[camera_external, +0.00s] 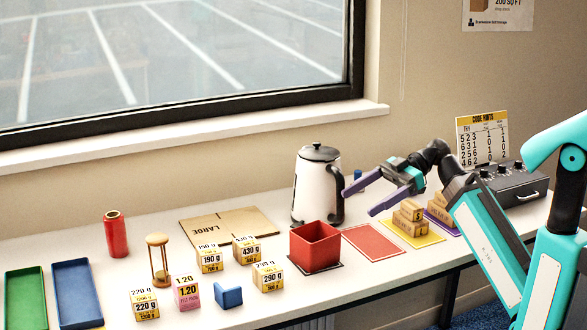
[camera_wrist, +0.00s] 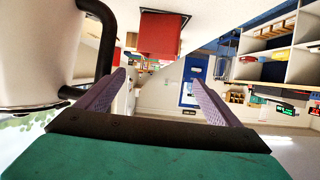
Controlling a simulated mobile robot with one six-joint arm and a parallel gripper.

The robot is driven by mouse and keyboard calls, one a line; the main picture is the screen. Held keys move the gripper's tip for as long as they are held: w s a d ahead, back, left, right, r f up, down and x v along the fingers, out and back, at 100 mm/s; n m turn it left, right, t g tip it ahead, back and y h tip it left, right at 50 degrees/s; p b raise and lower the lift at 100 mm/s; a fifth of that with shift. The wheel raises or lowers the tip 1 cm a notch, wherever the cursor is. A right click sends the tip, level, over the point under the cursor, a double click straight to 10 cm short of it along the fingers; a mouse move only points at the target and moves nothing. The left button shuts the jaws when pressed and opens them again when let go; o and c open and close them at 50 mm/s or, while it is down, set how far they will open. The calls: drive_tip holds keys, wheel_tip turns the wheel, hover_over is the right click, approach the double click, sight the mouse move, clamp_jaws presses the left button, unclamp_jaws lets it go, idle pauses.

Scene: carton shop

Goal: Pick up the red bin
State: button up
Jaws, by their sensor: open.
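The red bin (camera_external: 315,248) is an open-topped square box standing on a dark square mat near the middle of the table. It also shows in the wrist view (camera_wrist: 160,34), at the top centre beyond the fingers. My gripper (camera_external: 357,201) is open and empty, raised above the table to the right of the bin and apart from it. In the wrist view its two purple fingers (camera_wrist: 160,95) stand wide apart with nothing between them.
A white kettle (camera_external: 318,188) with a black handle stands behind the bin, close to my gripper. A red mat (camera_external: 373,241) lies right of the bin.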

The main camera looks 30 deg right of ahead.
sight(322, 228)
drive_tip(key=shift+d+f, duration=0.35)
drive_tip(key=shift+f, duration=0.2)
drive_tip(key=shift+a, duration=0.15)
drive_tip(key=b+x, duration=0.1)
drive_tip(key=x, duration=0.7)
drive_tip(key=shift+b, duration=0.35)
drive_tip(key=shift+a, duration=0.1)
drive_tip(key=shift+b+x, duration=0.55)
drive_tip(key=shift+x, duration=2.15)
drive_tip(key=shift+w, duration=0.1)
drive_tip(key=shift+c, duration=0.5)
drive_tip(key=c, duration=1.5)
